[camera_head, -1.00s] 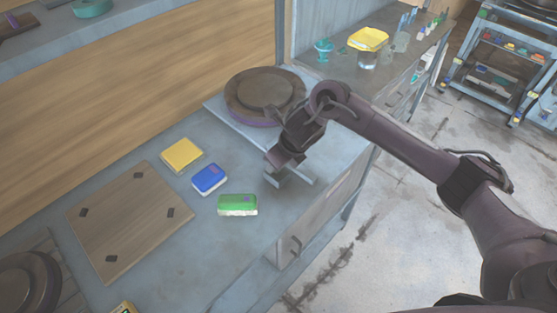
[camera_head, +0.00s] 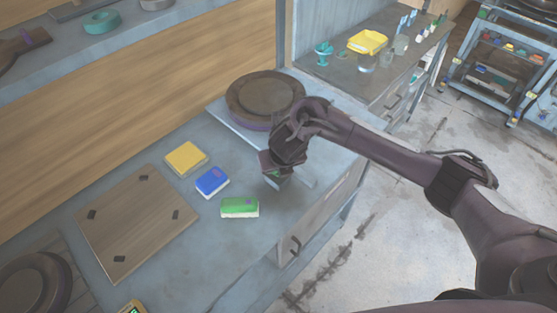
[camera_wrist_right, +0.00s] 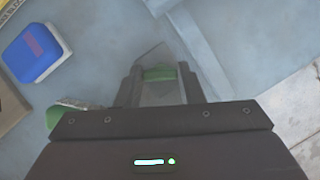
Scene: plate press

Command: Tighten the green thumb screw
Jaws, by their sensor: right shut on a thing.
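A green piece (camera_wrist_right: 160,73), which looks like the thumb screw, shows between the fingers in the right wrist view. My right gripper (camera_wrist_right: 160,88) is shut on it. Most of the piece is hidden by the fingers, and I cannot see its thread or how far in it sits. My left gripper is not in view.
Left of my gripper lie a green-and-white block (camera_head: 240,207), a blue block (camera_head: 212,181) and a yellow block (camera_head: 186,157). A dark round disc (camera_head: 265,97) stands behind my arm. A wooden board (camera_head: 138,222) lies at the left.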

